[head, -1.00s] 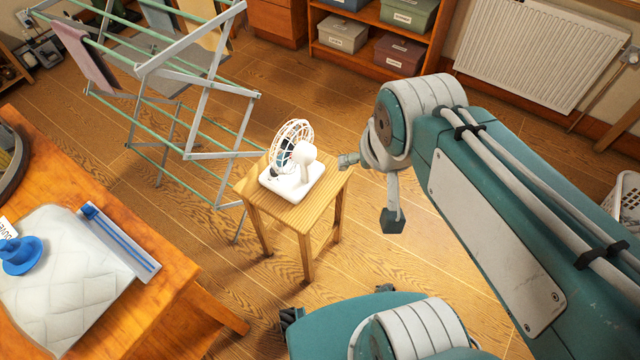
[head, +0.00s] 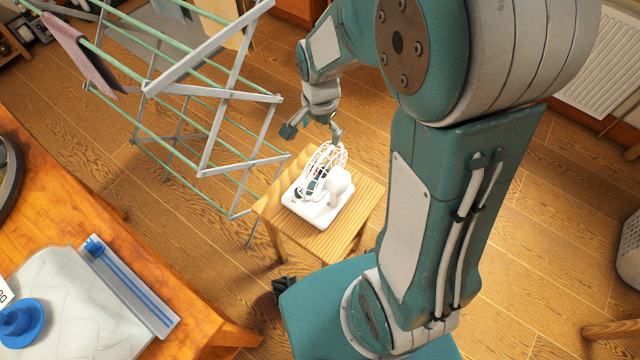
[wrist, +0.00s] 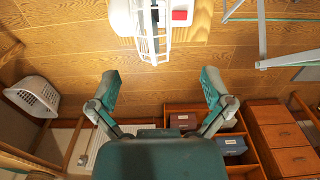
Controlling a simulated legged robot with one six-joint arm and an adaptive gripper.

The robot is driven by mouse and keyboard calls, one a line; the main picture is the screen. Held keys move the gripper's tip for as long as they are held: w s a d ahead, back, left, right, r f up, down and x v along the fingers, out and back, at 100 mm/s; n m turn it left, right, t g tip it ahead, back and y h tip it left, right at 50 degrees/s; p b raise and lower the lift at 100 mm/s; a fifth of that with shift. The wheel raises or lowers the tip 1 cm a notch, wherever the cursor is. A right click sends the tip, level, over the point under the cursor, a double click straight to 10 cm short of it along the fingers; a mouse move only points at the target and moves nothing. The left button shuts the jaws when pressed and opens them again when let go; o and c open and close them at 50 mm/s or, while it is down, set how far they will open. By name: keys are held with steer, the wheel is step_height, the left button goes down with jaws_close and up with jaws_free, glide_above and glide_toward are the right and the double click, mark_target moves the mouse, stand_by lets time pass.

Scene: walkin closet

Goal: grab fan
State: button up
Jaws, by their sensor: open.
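The fan (head: 323,194) is a small white desk fan with a round wire cage, standing upright on a wooden stool (head: 344,238) in the head view. My gripper (head: 313,131) is open and empty, just behind the fan's cage in that view, with its fingers pointing down. In the wrist view my gripper (wrist: 160,88) shows two spread fingers with bare floor between them. The fan (wrist: 150,28) is at the top of the wrist view, beyond the fingertips and cut by the frame edge. I see no contact between fingers and fan.
A drying rack (head: 215,125) stands close on the left of the stool. Shelves with boxes (wrist: 183,121) and a laundry basket (wrist: 33,95) show in the wrist view. Open floor lies right of the stool.

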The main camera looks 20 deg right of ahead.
mark_target(322, 152)
steer(key=f, duration=0.5)
steer(key=shift+d+f, duration=0.2)
steer(key=shift+d, duration=0.05)
steer(key=f, duration=0.4)
steer(key=shift+s+f, duration=0.25)
steer(key=shift+f, duration=0.1)
steer(key=c, duration=1.2)
